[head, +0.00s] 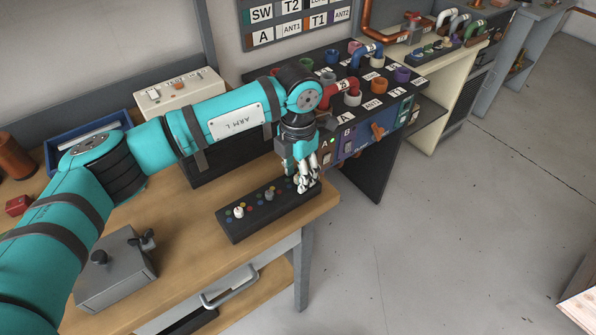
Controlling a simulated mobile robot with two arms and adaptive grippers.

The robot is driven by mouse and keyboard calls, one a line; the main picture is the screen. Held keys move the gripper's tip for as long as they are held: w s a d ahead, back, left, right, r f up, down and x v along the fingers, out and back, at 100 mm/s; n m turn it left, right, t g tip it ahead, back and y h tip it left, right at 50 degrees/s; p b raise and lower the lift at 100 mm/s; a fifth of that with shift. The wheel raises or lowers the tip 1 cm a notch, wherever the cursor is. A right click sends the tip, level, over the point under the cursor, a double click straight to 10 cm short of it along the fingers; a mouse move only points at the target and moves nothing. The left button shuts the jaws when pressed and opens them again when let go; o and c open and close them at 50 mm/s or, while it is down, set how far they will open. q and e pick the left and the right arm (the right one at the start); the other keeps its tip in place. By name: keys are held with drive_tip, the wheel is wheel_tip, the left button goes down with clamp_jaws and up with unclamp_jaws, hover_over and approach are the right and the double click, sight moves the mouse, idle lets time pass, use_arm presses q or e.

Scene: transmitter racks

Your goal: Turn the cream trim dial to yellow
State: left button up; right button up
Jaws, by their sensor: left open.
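A low black dial panel (233,229) lies on the wooden bench near its front right corner. A pale, cream-looking dial (239,212) stands at its left end, and a greyer dial (269,195) stands near its middle. Small coloured dots, yellow among them, lie around the dials. Which dot each dial points to is too small to tell. My left gripper (308,187) points down over the right end of the panel with its fingers open. The fingers hide that end, so I cannot tell whether they are around a dial there. My right gripper is out of view.
A grey box (118,275) with a black knob and lever sits at the bench's front left. A cream switch box (180,93) and a blue tray (62,142) stand behind my arm. A black rack (336,80) with coloured sockets and pipes stands beyond the gripper. Floor is clear on the right.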

use_arm(q)
drive_tip(key=shift+r, duration=0.1)
wheel_tip(320, 180, up, 12)
idle(0.4)
idle(0.4)
